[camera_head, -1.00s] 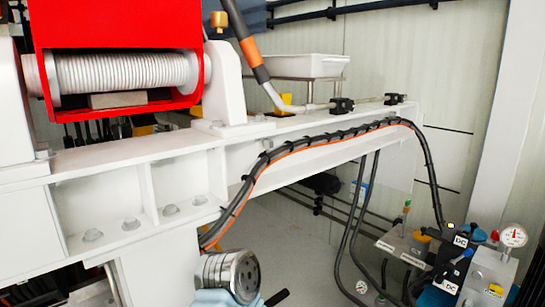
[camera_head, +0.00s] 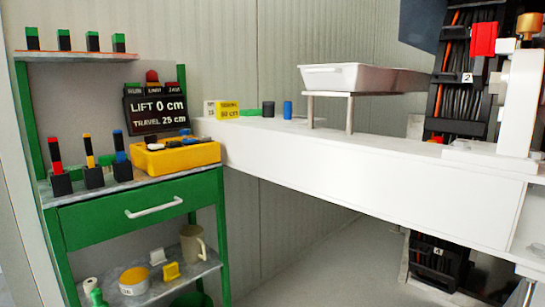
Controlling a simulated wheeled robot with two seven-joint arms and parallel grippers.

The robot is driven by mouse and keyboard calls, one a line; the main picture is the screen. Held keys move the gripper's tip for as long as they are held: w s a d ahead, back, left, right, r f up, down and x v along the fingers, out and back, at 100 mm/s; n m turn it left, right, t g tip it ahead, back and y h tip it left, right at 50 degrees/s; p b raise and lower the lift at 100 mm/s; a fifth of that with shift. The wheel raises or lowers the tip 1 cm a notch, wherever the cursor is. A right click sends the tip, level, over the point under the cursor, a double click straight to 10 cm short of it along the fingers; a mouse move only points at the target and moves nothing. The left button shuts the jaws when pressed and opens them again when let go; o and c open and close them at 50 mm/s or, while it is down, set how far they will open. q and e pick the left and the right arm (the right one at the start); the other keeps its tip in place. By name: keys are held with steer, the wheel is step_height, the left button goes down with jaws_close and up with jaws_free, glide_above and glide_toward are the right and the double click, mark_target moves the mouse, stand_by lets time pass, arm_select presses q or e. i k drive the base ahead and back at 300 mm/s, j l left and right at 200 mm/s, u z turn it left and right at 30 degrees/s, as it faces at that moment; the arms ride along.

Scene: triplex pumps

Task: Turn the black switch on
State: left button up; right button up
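I cannot pick out for sure which thing is the black switch. A yellow box (camera_head: 177,156) with small dark parts on its top stands at the right end of the green bench's worktop. Three upright handles on black bases stand to its left: a red one (camera_head: 56,152), a yellow one (camera_head: 89,150) and a blue one (camera_head: 120,145). A black display panel (camera_head: 156,107) behind the box reads "LIFT 0 cm" and "TRAVEL 25 cm". Neither of my grippers is in view.
The green bench has a drawer (camera_head: 139,215) and a lower shelf (camera_head: 150,287) with a mug (camera_head: 194,244). A long white beam (camera_head: 380,187) runs to the right, carrying a metal tray (camera_head: 362,78). Several green-topped black pieces stand on the upper shelf (camera_head: 75,57).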

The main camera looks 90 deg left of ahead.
mark_target(149, 139)
steer(key=u, duration=0.45)
steer(key=j+u, duration=0.1)
steer(key=u, duration=1.25)
steer(key=i+u, duration=0.1)
steer(key=u, duration=1.3)
steer(key=i+u, duration=0.1)
steer(key=u, duration=0.35)
